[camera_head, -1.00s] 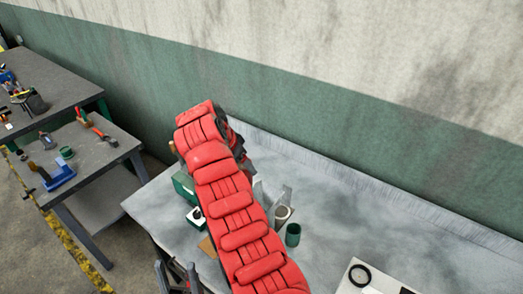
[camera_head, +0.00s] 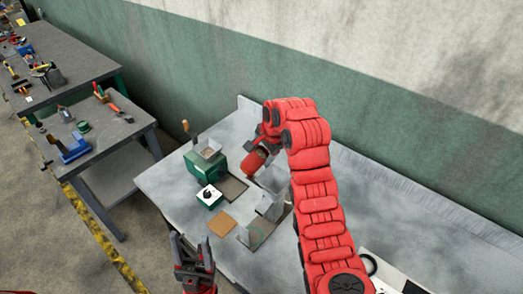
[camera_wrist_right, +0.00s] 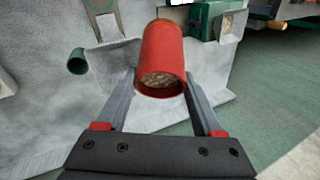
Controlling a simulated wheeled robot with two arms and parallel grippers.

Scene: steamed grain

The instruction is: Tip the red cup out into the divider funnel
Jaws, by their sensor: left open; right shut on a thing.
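My right gripper (camera_wrist_right: 160,100) is shut on the red cup (camera_wrist_right: 161,52), which has pale grain inside near its mouth. In the head view the red cup (camera_head: 256,158) is tilted, held up beside a green box (camera_head: 204,168) with an open metal hopper (camera_head: 207,148) on top. The hopper has brownish matter in it; it also shows in the right wrist view (camera_wrist_right: 228,23). A grey upright metal stand (camera_head: 270,205) is in front of the cup. I cannot tell which of these is the divider funnel. My left gripper (camera_head: 192,252) is open and empty at the table's front edge.
A small green box with a white top (camera_head: 209,196) and a brown board (camera_head: 221,223) lie on the grey table (camera_head: 165,190). A green cup (camera_wrist_right: 77,62) is near the stand. A wall runs behind; another workbench (camera_head: 85,125) with tools stands at left.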

